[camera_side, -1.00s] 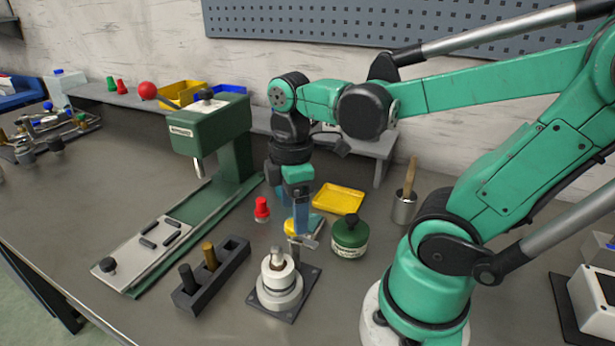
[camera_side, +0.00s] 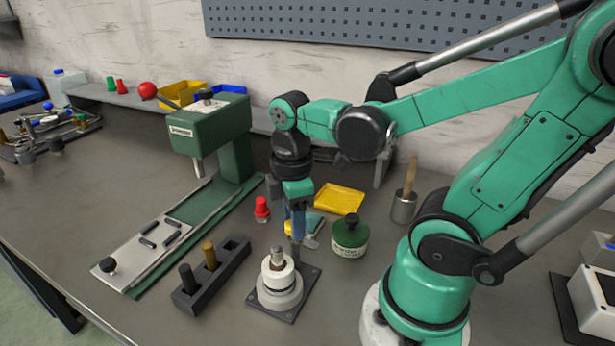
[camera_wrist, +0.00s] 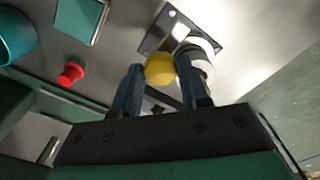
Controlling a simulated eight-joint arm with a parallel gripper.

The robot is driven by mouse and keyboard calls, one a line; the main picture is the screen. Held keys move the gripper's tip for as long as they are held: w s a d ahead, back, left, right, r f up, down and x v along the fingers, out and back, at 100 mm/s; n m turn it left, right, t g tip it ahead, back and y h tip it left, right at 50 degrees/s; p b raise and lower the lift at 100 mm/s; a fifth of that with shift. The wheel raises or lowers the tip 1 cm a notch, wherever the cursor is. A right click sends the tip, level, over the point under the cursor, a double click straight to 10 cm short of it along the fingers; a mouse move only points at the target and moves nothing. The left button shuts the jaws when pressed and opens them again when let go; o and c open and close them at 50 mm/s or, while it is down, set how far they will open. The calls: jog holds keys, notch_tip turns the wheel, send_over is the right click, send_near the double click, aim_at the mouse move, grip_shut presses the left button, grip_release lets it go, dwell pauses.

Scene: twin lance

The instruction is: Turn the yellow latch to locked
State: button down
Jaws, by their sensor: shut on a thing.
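In the wrist view, my gripper (camera_wrist: 155,90) has its two blue fingers on either side of a yellow rounded piece, which looks like the yellow latch (camera_wrist: 160,68), and is shut on it. Behind it are the white round body (camera_wrist: 205,45) and dark base plate (camera_wrist: 180,28) of the fixture. In the side view, my gripper (camera_side: 297,232) points down just behind the white fixture (camera_side: 279,288) on its plate. The fingers hide the latch there, and I cannot read its locked position.
A green jar (camera_side: 350,238), a red-topped piece (camera_side: 262,209) and a yellow tray (camera_side: 338,199) stand close by. A dark block (camera_side: 211,275) with two pegs is left of the fixture. A green press (camera_side: 222,140) stands behind.

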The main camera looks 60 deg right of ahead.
jog(key=shift+m, duration=0.4)
jog(key=m, duration=0.3)
jog(key=shift+m, duration=0.3)
jog(key=m, duration=0.4)
jog(key=shift+m, duration=0.3)
jog(key=m, duration=0.4)
jog(key=shift+m, duration=2.5)
jog(key=shift+c, duration=2.3)
grip_release()
